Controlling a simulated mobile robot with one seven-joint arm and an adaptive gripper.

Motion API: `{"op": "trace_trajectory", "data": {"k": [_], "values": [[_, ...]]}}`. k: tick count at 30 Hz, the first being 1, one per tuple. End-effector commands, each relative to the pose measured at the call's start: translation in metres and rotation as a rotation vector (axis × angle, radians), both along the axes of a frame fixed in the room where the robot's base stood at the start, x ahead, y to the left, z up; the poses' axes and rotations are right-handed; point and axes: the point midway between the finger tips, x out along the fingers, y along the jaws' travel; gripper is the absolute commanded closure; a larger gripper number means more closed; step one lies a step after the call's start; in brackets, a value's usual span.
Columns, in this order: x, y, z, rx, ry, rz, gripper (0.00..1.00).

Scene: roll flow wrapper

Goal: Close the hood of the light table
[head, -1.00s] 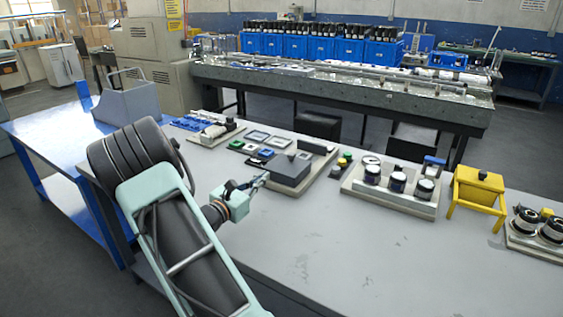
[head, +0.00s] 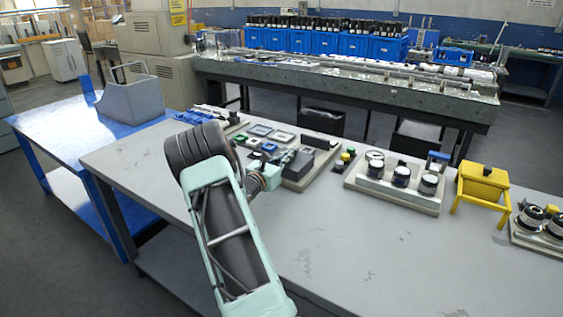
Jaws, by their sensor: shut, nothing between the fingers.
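A dark grey box (head: 299,168) stands on a pale board in the middle of the bench, and it looks like the light table's hood. I cannot tell from this view whether it is open or shut. Small framed squares (head: 260,130) and coloured blocks lie on the board to its left. My gripper (head: 284,158) is at the left side of the grey box, small and dark, partly hidden by my pale green wrist. Its fingers look shut and empty. I cannot tell whether they touch the box. My arm hides part of the board's left side.
A tray with dark-lidded jars (head: 400,178) and a yellow stand (head: 484,184) are to the right on the grey bench (head: 370,250). A grey bin (head: 132,100) stands on a blue table at the left. The bench front is clear.

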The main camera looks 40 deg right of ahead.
Motion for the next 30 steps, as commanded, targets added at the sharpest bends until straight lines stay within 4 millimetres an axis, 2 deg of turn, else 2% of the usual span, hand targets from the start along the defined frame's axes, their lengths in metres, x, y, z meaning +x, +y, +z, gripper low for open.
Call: {"op": "trace_trajectory", "data": {"k": [15, 17, 30], "values": [[0.002, -0.01, -0.001, -0.002, -0.002, -0.002, 1.0], [0.004, -0.019, -0.002, -0.002, -0.002, -0.004, 1.0], [0.03, -0.108, -0.003, -0.001, -0.002, -0.004, 1.0]]}}
